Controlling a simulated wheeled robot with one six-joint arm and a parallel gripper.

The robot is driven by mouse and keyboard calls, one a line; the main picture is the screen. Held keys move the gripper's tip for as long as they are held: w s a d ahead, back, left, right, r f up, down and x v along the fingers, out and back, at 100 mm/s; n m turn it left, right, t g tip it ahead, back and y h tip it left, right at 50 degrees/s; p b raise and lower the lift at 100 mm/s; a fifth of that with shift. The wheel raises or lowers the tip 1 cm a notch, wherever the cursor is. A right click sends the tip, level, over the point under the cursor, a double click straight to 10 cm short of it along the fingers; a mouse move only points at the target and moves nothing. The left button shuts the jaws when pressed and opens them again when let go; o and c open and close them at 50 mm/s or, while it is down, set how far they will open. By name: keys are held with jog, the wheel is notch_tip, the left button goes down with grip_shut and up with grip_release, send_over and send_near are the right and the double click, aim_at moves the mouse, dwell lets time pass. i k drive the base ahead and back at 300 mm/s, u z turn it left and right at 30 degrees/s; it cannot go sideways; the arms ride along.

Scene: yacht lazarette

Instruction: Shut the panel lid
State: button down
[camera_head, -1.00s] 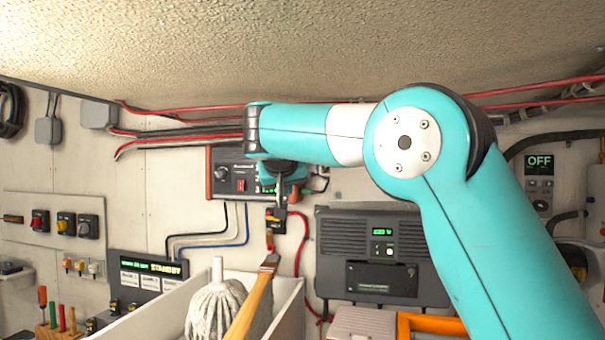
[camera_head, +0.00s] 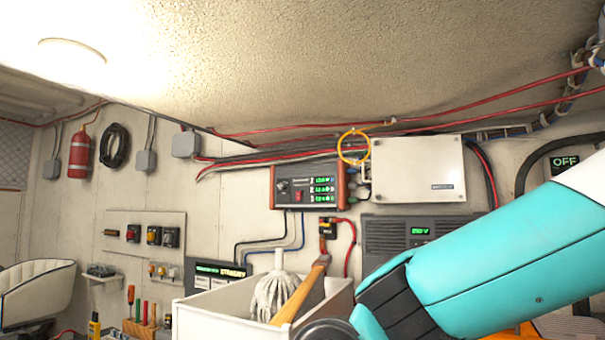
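A white, flat-faced panel box (camera_head: 418,168) is on the back wall at right of centre. Its face looks like a lid, but I cannot tell whether it is shut. A yellow ring (camera_head: 353,147) shows at its upper left; I cannot tell whether it is attached. Small dark fittings show along the box's left edge. My arm crosses the lower right, well below the box. My gripper is out of the picture, so its opening and anything in it are hidden.
A control unit (camera_head: 307,187) with green readouts is left of the box. A vented grey unit (camera_head: 385,237) is below it, partly behind my arm. A white bin (camera_head: 215,312) with a mop (camera_head: 275,295) stands in front. Red cables (camera_head: 480,103) run above the box.

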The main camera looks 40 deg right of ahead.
aim_at(427, 169)
jog(key=u, duration=1)
jog(key=i, duration=1.1)
jog(key=z, duration=3.05)
jog(key=i, duration=0.5)
